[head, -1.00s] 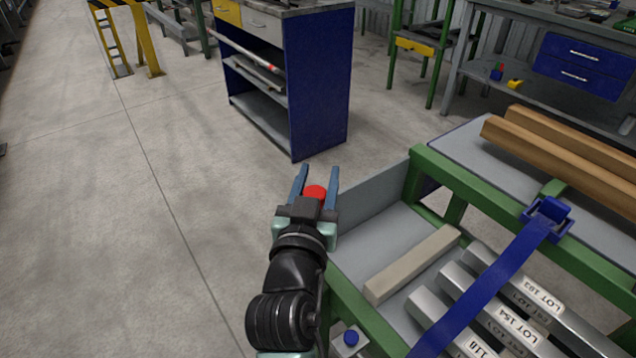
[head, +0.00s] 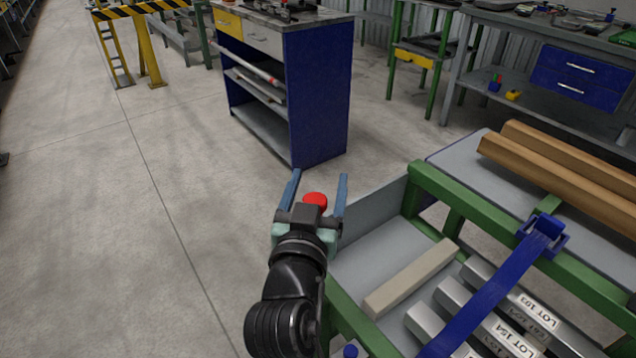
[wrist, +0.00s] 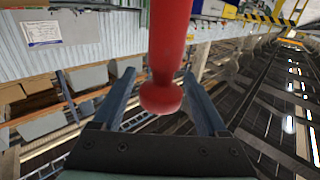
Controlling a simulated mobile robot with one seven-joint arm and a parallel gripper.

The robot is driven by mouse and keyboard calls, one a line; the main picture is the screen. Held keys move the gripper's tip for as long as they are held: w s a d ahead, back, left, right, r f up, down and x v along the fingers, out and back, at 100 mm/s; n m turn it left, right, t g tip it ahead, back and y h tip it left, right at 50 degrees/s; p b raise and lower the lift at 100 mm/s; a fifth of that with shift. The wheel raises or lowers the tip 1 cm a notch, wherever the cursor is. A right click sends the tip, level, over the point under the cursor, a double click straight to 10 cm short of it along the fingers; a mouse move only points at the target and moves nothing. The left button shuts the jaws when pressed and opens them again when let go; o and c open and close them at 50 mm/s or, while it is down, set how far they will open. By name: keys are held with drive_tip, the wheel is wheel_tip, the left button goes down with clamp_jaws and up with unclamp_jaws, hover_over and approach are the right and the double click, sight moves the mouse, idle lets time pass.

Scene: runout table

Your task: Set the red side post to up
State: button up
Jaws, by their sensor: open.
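The red side post (wrist: 170,45) comes down from the top edge of the wrist view and ends in a rounded red knob. In the head view only its round red end (head: 315,199) shows, between my fingers; the rest of the post is hidden there. My gripper (head: 319,175) is open around the post, with one blue-grey finger on each side. In the wrist view my gripper (wrist: 158,76) shows a clear gap between each finger and the post.
A green-framed table (head: 480,212) stands at the right, holding a beige bar (head: 412,278), several grey lot-marked bars and a blue strap (head: 490,292). A blue cabinet (head: 318,95) stands beyond my gripper. The floor at left is clear.

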drive_tip(key=shift+s, duration=0.1)
drive_tip(key=s+a, duration=0.2)
drive_tip(key=s, duration=1)
drive_tip(key=shift+s, duration=0.3)
